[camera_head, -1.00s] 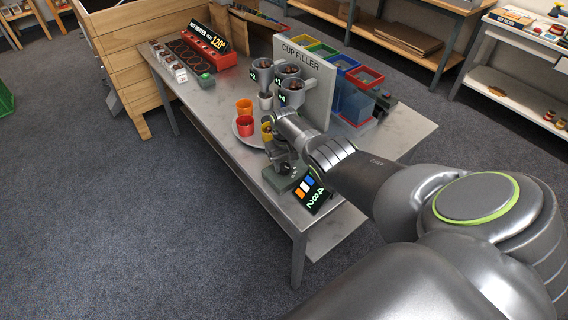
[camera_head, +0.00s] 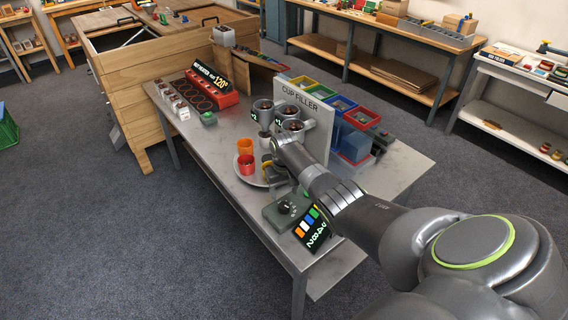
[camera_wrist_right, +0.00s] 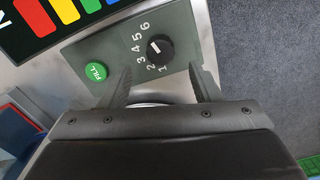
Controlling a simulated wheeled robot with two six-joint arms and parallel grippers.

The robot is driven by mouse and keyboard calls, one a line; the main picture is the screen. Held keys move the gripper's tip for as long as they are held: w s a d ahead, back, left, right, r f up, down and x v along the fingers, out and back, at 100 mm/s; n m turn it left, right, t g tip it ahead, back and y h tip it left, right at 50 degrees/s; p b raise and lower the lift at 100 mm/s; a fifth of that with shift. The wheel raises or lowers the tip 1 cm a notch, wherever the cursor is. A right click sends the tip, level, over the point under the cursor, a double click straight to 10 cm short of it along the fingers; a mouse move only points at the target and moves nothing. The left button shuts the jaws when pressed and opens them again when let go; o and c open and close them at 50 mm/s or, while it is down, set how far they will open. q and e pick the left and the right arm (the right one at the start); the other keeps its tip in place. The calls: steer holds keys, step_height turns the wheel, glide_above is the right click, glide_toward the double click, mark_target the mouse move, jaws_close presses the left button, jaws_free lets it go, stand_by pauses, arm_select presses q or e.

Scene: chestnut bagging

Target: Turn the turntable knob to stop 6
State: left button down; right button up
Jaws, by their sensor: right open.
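The black turntable knob (camera_wrist_right: 159,48) sits on a grey-green control box (camera_wrist_right: 183,78), with stops 1 to 6 printed around one side. Its white mark points to the upper left, toward the higher numbers; the exact stop is hard to tell. The knob also shows in the head view (camera_head: 287,206). A green FILL button (camera_wrist_right: 95,71) is beside it. My right gripper (camera_wrist_right: 161,82) is open and empty, its fingertips spread either side, just short of the knob and apart from it. In the head view the wrist hides part of the turntable (camera_head: 246,182). My left gripper is not in view.
An orange cup (camera_head: 245,147) and a red cup (camera_head: 246,164) stand on the turntable. The cup filler panel (camera_head: 318,118) with hoppers rises behind my wrist. A tilted display (camera_head: 311,229) with coloured bars adjoins the control box. The table's front left is bare.

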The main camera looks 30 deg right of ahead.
mark_target(284, 205)
step_height(284, 205, up, 11)
steer(key=shift+r+b, duration=0.15)
steer(key=shift+b, duration=0.2)
stand_by(0.4)
